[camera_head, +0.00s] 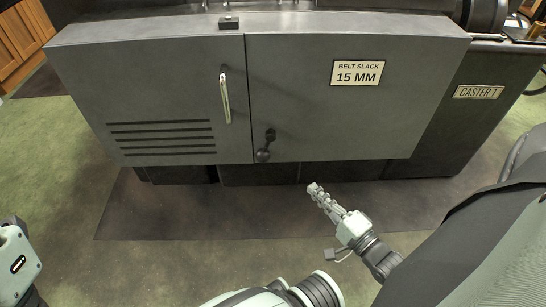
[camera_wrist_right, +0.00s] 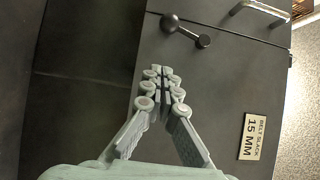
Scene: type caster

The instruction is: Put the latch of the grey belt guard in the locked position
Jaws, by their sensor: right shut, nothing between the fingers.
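The grey belt guard (camera_head: 300,110) is a wide box front with two panels and a seam between them. Its latch (camera_head: 266,146) is a small dark lever by the seam, low on the guard, with its knob pointing down and slightly left. The latch also shows in the right wrist view (camera_wrist_right: 187,31), beyond the fingertips and apart from them. My right gripper (camera_head: 316,191) is shut and empty, in front of and below the guard, to the right of the latch. It also shows in the right wrist view (camera_wrist_right: 160,85). My left gripper's fingers are not in view.
A pale bar handle (camera_head: 225,98) stands on the left panel, above the latch. A "BELT SLACK 15 MM" plate (camera_head: 357,73) is on the right panel. Vent slots (camera_head: 160,137) are at lower left. The dark floor mat (camera_head: 150,210) in front is clear.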

